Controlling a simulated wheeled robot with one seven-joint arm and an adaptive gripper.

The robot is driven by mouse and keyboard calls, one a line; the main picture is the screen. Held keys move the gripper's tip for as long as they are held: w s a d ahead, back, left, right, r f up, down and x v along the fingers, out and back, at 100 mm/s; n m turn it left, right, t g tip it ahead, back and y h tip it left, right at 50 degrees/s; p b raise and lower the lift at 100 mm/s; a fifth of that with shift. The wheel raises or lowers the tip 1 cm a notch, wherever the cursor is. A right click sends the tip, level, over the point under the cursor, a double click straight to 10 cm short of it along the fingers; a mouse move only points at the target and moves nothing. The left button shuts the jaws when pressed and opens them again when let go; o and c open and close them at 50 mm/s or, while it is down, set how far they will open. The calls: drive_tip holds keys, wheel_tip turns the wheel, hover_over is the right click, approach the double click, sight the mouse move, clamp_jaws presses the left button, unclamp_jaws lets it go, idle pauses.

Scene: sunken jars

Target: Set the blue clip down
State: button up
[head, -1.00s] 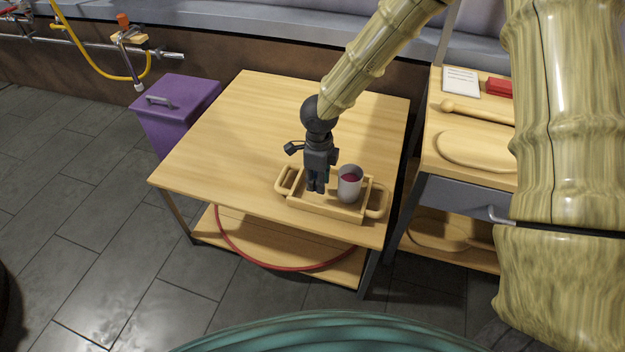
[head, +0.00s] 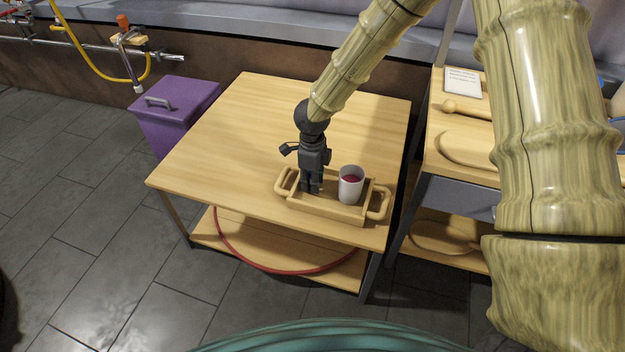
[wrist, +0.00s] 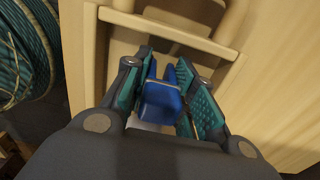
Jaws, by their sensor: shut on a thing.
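My gripper (head: 311,186) points down at the left half of a wooden tray (head: 342,213) on the table. In the wrist view my gripper (wrist: 166,82) is shut on the blue clip (wrist: 161,103), which sits between the two teal-padded fingers. The tray's pale wall (wrist: 165,31) shows just beyond the fingertips there. The clip is not discernible in the head view, hidden by the gripper. I cannot tell whether the clip touches the tray floor.
A grey cup (head: 350,186) with dark red contents stands in the tray, close to the right of my gripper. The wooden table (head: 235,150) is bare behind and left of the tray. A side table (head: 455,148) with boards stands at right, a purple bin (head: 178,105) at left.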

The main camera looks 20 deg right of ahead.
drive_tip(key=shift+f, duration=0.15)
drive_tip(key=o, duration=0.8)
drive_tip(key=shift+c, duration=0.2)
wheel_tip(320, 180, up, 12)
drive_tip(key=p, duration=0.3)
